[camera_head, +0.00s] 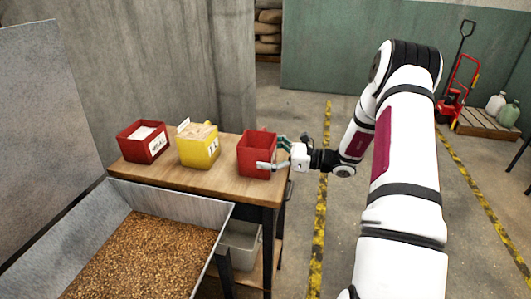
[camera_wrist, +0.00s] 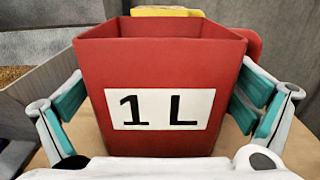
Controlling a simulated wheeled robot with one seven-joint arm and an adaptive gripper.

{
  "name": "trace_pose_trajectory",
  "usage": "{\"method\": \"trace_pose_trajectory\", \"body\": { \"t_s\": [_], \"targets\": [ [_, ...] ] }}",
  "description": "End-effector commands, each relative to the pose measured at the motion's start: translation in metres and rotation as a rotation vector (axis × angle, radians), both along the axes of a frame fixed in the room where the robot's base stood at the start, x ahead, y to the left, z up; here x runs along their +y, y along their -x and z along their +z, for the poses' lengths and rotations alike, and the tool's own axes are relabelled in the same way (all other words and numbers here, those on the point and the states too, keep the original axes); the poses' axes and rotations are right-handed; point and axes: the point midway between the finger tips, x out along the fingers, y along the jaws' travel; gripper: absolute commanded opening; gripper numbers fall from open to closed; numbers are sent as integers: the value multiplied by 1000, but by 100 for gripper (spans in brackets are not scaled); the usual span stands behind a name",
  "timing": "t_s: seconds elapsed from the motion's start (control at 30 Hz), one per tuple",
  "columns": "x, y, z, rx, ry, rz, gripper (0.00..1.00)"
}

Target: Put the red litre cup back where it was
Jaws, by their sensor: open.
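The red litre cup (camera_head: 256,153) stands upright on the right end of the wooden table (camera_head: 228,187). In the wrist view the red cup (camera_wrist: 160,75) fills the middle, with a white label reading "1 L" facing me. My gripper (camera_head: 272,153) is at the cup's right side, level with it. In the wrist view its two green-padded fingers are open, one on each side of the cup. I cannot tell whether the pads touch its walls. The cup's inside is mostly hidden in the wrist view.
A yellow box (camera_head: 198,148) stands left of the cup, and another red box (camera_head: 142,142) with a white label stands farther left. A metal bin of grain (camera_head: 140,255) is in front of the table. A grey bin (camera_head: 238,242) sits below.

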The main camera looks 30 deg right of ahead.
Motion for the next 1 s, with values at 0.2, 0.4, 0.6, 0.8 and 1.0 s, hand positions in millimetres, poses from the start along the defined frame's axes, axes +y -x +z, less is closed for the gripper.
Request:
{"method": "trace_pose_trajectory", "body": {
  "t_s": [0.2,0.4,0.6,0.8,1.0],
  "targets": [
    [-15,14,2,0,1,-3,100],
    [-45,44,2,-1,1,-4,100],
    [-70,69,2,-1,2,-3,100],
    [-82,83,3,-1,1,1,100],
    [-50,83,27,-3,98,112,100]
  ]
}}
